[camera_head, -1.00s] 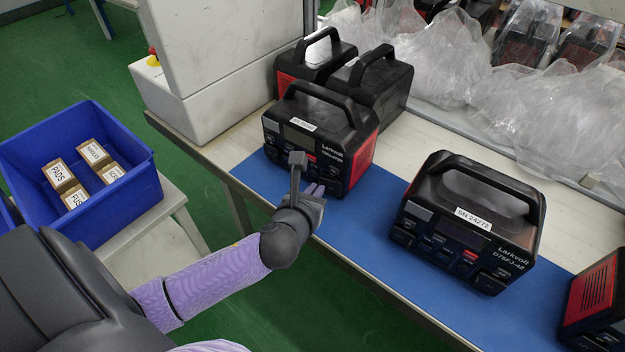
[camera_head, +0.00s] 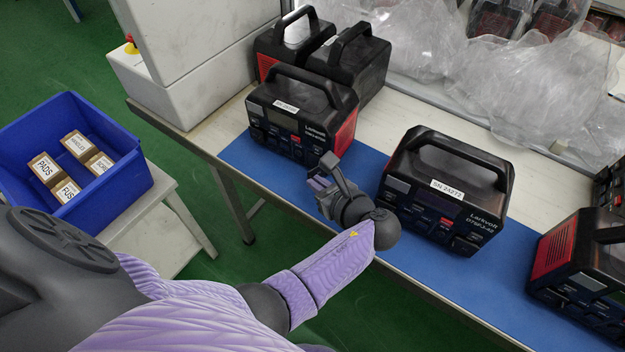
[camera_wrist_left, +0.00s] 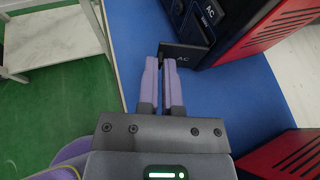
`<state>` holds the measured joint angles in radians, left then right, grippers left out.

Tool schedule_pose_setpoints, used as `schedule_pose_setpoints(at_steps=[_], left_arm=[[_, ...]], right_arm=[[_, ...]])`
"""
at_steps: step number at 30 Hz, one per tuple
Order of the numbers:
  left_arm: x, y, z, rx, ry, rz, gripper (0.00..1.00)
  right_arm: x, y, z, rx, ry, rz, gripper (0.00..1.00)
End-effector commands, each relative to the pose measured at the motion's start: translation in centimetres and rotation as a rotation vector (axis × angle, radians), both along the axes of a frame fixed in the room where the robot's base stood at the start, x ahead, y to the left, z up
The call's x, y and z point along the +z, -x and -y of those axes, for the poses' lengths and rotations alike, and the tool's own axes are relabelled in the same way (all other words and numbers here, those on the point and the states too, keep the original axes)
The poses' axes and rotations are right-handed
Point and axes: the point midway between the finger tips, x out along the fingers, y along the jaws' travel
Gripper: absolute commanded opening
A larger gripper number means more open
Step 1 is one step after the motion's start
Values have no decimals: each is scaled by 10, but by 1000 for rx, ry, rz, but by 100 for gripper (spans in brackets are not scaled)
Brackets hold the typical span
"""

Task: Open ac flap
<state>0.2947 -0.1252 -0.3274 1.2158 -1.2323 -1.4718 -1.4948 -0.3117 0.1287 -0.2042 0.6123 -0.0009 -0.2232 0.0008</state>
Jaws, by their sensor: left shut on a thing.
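The power station nearest my left gripper (camera_head: 303,118) stands upright on the blue mat, black with a red side and a top handle. My left gripper (camera_head: 318,184) is low by its front right corner. In the left wrist view, the dark flap marked AC (camera_wrist_left: 190,56) stands out from the front face of the power station (camera_wrist_left: 245,20). The purple fingers of my left gripper (camera_wrist_left: 165,60) are shut on the flap's outer end. A second AC label shows on the front face beside the flap. My right gripper is not in view.
A second power station (camera_head: 445,190) stands close on the right, and another (camera_head: 585,275) farther right. Two more (camera_head: 350,65) are behind. A blue bin (camera_head: 120,190) with small boxes is at left. Plastic-wrapped units line the back.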

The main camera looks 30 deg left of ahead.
Motion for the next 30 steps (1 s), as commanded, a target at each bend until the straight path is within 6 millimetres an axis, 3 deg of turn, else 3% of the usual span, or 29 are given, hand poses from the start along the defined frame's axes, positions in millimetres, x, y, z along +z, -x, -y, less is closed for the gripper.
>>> schedule_pose_setpoints(at_steps=[11,29,30], left_arm=[[-1,-4,9,174,2,0,0],[-1,-4,11,214,2,-1,0],[-1,-4,11,214,3,-1,8]], right_arm=[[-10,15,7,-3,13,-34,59],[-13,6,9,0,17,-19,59],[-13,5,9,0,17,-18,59]])
